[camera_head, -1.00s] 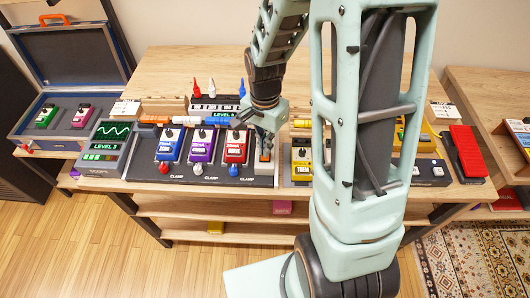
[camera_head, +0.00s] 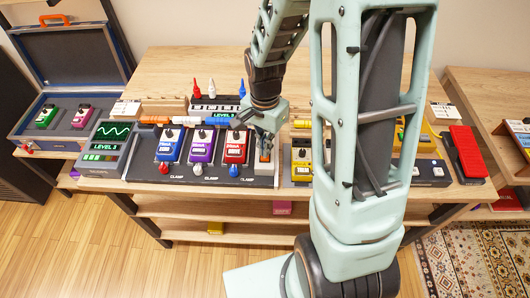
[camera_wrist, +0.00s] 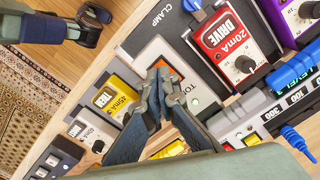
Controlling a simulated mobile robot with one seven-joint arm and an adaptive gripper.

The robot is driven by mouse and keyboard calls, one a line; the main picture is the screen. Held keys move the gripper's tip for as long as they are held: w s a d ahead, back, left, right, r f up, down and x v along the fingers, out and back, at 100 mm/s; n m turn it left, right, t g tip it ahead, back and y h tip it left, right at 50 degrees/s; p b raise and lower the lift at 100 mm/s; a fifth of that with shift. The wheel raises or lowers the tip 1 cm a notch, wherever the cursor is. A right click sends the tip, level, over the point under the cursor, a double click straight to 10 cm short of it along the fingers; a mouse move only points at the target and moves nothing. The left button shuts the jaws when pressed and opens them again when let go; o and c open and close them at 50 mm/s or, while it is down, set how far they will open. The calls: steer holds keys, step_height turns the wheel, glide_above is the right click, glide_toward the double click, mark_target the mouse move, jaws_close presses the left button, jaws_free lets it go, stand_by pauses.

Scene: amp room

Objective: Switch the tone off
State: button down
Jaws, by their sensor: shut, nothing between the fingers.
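The tone switch is a narrow light panel with an orange rocker (camera_head: 264,157), at the right end of the dark pedal board. In the wrist view the panel lettering starts with "TO" and is partly covered, and the orange rocker (camera_wrist: 167,68) shows just beyond my fingertips. My gripper (camera_head: 266,141) is shut and empty, pointing down over this panel. In the wrist view my gripper (camera_wrist: 162,75) is right at the rocker; I cannot tell whether it touches. A screen box (camera_head: 104,143) at the left shows a green wave and a level reading.
Blue (camera_head: 168,145), purple (camera_head: 202,146) and red (camera_head: 236,147) pedals stand left of the switch, the red one closest. A yellow pedal (camera_head: 301,160) stands just right of it. Cables and plugs run behind the pedals. Bare table lies at the back.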

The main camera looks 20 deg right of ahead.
steer(key=shift+f+b, duration=0.95)
steer(key=shift+f, duration=0.2)
stand_by(0.4)
steer(key=shift+r, duration=0.1)
steer(key=shift+r+p, duration=2.65)
steer(key=shift+r, duration=0.85)
